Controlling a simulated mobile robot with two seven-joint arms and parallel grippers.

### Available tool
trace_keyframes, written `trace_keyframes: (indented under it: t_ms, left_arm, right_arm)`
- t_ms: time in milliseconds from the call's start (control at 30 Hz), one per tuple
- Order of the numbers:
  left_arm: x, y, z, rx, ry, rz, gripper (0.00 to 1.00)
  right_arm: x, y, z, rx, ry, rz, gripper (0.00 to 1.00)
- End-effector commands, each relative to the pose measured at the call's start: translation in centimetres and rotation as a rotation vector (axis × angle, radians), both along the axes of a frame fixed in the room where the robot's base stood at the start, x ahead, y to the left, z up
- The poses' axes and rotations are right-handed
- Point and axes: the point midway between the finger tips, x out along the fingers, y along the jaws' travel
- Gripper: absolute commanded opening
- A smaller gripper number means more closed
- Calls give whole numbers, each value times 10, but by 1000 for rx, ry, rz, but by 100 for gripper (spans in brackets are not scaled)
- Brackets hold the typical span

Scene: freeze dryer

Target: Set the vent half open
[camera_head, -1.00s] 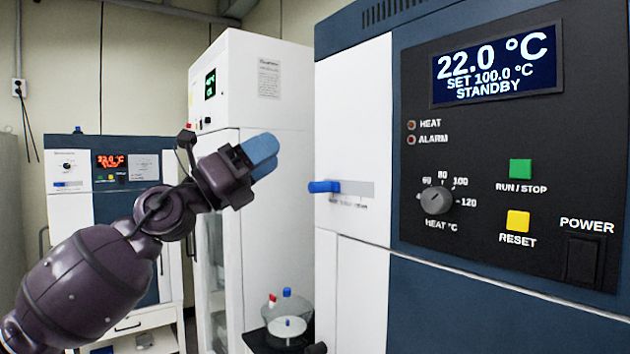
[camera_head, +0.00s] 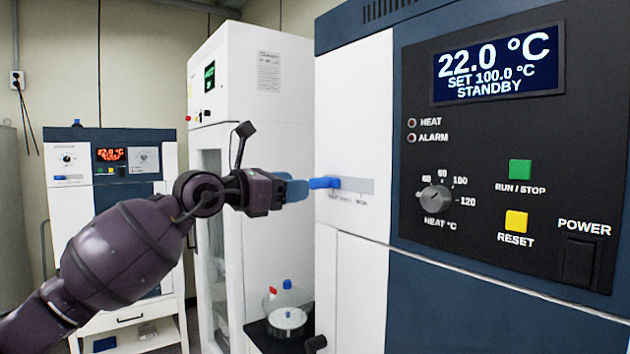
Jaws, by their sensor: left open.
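The vent slider is a blue knob (camera_head: 325,183) on a grey slot plate (camera_head: 355,186) on the white side panel of the near machine. The knob sits at the left end of the slot. Small lettering under the slot is too blurred to read. My left gripper (camera_head: 297,188) reaches in from the left with its blue fingertips just left of the knob, nearly level with it. Its fingers overlap from this angle, and I cannot tell whether they touch the knob. My right gripper is not in view.
The near machine's panel has a display (camera_head: 497,64) reading 22.0 °C, SET 100.0 °C, STANDBY, a heat dial (camera_head: 435,198), a green button (camera_head: 520,169), a yellow button (camera_head: 516,221) and a power switch (camera_head: 579,261). A white cabinet (camera_head: 280,130) stands behind my arm.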

Motion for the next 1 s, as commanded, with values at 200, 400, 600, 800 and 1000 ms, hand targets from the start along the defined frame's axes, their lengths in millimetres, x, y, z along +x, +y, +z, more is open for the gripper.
trace_keyframes:
  t_ms: [200,400,600,800,1000]
  left_arm:
    - [20,-29,2,-2,2,-1,51]
    - [31,-44,1,-1,0,-1,51]
    - [34,-48,0,-2,1,0,51]
    - [34,-48,0,-2,1,0,49]
    - [34,-47,0,-2,1,0,18]
  right_arm:
    - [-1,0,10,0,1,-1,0]
    - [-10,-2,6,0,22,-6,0]
    - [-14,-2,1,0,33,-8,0]
    - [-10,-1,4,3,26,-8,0]
    - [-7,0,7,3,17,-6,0]
